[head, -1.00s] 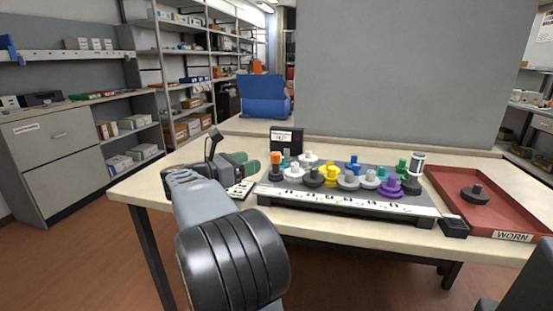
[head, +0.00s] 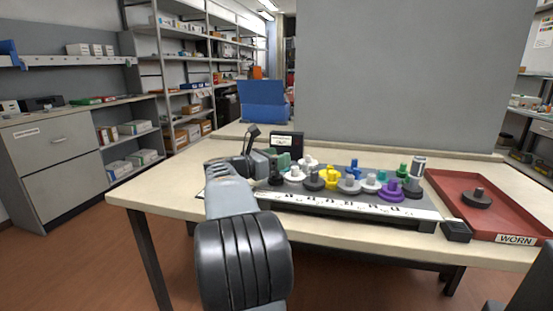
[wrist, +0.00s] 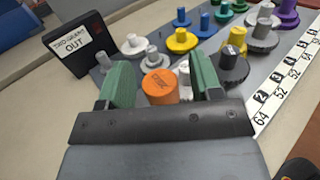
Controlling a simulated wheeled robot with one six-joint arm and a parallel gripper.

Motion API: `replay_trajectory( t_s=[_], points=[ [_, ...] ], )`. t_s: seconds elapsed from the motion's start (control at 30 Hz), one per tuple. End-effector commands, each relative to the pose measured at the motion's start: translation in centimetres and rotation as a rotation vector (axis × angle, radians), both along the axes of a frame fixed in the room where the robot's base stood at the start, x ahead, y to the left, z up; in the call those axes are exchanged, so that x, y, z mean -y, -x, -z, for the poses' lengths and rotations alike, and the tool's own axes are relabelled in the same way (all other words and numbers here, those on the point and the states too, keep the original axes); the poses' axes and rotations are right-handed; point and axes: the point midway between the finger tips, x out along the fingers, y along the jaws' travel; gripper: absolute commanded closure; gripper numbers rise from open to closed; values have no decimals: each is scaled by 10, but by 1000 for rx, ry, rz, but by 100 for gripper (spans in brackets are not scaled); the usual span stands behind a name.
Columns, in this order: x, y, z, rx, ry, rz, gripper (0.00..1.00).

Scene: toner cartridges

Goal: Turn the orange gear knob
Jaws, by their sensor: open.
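The orange gear knob (wrist: 159,87) shows in the wrist view, between the two green fingers of my gripper (wrist: 154,88). The fingers stand open with a gap on each side of the knob, and the lower part of the knob is hidden by the gripper body. In the head view my gripper (head: 266,162) is at the left end of the gear board (head: 345,208). There the orange knob is hidden behind the gripper and arm.
Several grey, yellow, blue, green and purple gears fill the board right of my gripper; a dark gear (wrist: 229,67) is close by. A black sign box (wrist: 76,44) stands behind. A red WORN tray (head: 508,213) with a dark gear (head: 476,198) lies right.

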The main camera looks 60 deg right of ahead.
Motion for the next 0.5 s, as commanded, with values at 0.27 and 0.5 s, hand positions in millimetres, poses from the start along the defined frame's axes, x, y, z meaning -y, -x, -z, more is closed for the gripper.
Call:
replay_trajectory(
  t_s=[0.27,0.5],
  points=[
    [0,0,0,0,0,0,61],
    [0,0,0,0,0,0,84]
  ],
)
